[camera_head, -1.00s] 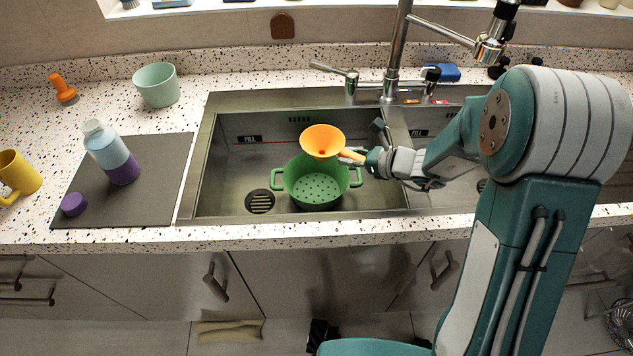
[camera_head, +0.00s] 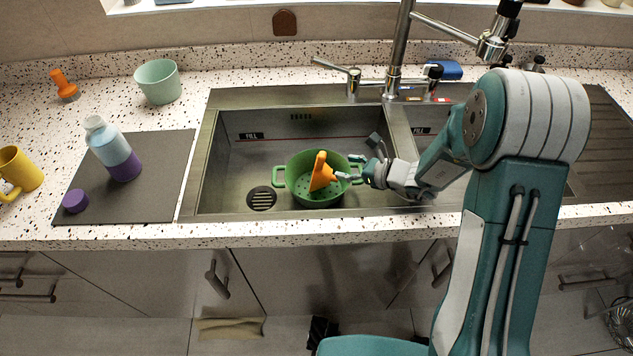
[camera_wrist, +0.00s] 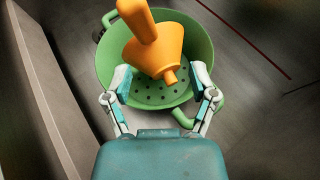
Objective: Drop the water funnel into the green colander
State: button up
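The green colander (camera_head: 318,197) sits in the left sink basin and also shows in the wrist view (camera_wrist: 196,35). The orange water funnel (camera_head: 320,174) is tilted inside the colander's outline, its wide side facing left in the head view. In the wrist view the funnel (camera_wrist: 155,48) lies beyond my fingertips, over the colander's holed floor. I cannot tell whether it rests on the floor. My gripper (camera_wrist: 163,80) is open, its fingers spread wide with a gap between them and the funnel. In the head view my gripper (camera_head: 352,169) is at the colander's right side.
The sink basin (camera_head: 235,160) has steel walls around the colander. A tap (camera_head: 398,50) rises behind it. On the left counter are a dark mat (camera_head: 160,180), a bottle (camera_head: 112,150), a yellow mug (camera_head: 20,172) and a pale green bowl (camera_head: 158,82).

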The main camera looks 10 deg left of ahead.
jog(key=shift+s+f, duration=0.1)
notch_tip(320, 180, up, 10)
dwell(0.6)
dwell(0.4)
jog(key=s+d+r+n+g+h, duration=0.4)
jog(key=s+r+n, duration=0.4)
jog(key=s+n, duration=0.45)
jog(key=s+d+r+n+t+h, duration=0.2)
jog(key=s+d+n+h, duration=0.2)
jog(key=s+d+n, duration=0.1)
jog(key=s+d+r+n+t+h, duration=0.2)
jog(key=s+d+n+h, duration=0.2)
jog(key=s+d, duration=0.3)
jog(key=d, duration=0.3)
jog(key=shift+s+r+n+t+h, duration=0.2)
jog(key=shift+n+t+h, duration=0.1)
jog(key=shift+n+t, duration=0.1)
